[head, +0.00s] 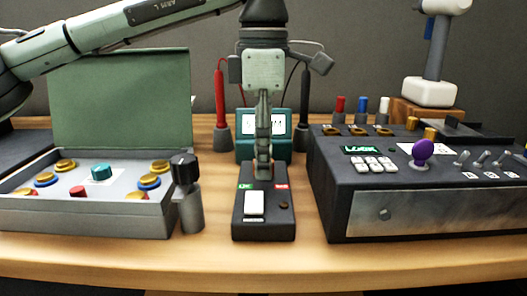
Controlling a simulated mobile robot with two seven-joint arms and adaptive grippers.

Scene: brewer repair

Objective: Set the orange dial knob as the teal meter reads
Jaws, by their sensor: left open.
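The teal meter (244,148) stands behind the middle of the table. Its white screen is partly covered by my left gripper, and its reading is too small to make out. My left gripper (264,174) points straight down in front of the meter, over the back of a black switch box (240,222). It is open, seen edge-on, and I see nothing held. A small gold-orange knob (430,129) shows on the dark control panel (345,205) at right, behind a purple knob (421,149). I cannot tell whether it is the orange dial knob. My right gripper is out of view.
A red probe (221,95) and a black probe (305,95) stand upright beside the meter. An open case (100,218) with knobs is at left, next to a black-topped grey cylinder (190,212). A white-based stand (430,92) is back right. The front table strip is clear.

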